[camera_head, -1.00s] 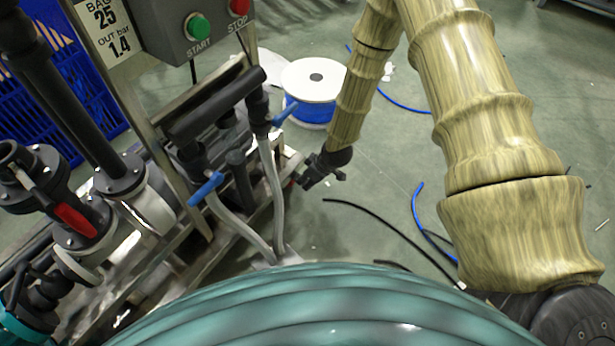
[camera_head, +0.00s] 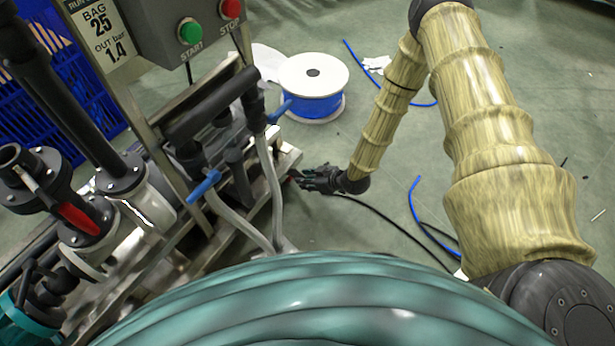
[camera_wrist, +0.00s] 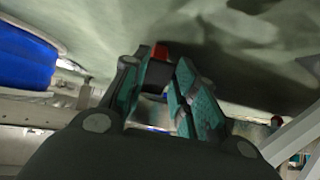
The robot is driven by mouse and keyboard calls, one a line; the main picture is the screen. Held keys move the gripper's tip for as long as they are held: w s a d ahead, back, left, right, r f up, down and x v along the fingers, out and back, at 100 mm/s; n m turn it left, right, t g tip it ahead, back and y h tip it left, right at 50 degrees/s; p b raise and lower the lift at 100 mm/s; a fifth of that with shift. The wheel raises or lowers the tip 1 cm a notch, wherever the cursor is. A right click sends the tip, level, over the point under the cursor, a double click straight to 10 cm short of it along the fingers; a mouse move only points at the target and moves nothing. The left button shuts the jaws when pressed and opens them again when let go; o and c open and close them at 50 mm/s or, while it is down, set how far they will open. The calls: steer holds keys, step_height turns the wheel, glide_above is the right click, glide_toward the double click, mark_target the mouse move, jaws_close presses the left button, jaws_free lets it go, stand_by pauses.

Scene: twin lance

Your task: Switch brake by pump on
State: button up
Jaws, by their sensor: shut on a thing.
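My gripper (camera_head: 303,178) is low beside the right end of the pump's metal frame (camera_head: 285,163), near the floor. In the wrist view my gripper (camera_wrist: 157,82) has its two teal-padded fingers on either side of a small dark block with a red end, which I take for the brake (camera_wrist: 160,52). The fingers are shut on it. In the head view only a tiny red spot of the brake (camera_head: 291,180) shows at the fingertips, so its position, on or off, cannot be told.
A spool of blue hose (camera_head: 313,95) stands on the floor behind the gripper. Pipes with blue-handled valves (camera_head: 205,186) rise on the frame. A control box with START and STOP buttons (camera_head: 190,33) is above. Black hose (camera_head: 390,219) and blue hose (camera_head: 415,200) lie on open floor.

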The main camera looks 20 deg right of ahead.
steer(key=shift+w+a, duration=0.1)
steer(key=shift+c, duration=0.2)
steer(key=o, duration=1)
steer(key=shift+o, duration=0.2)
steer(key=v, duration=1.2)
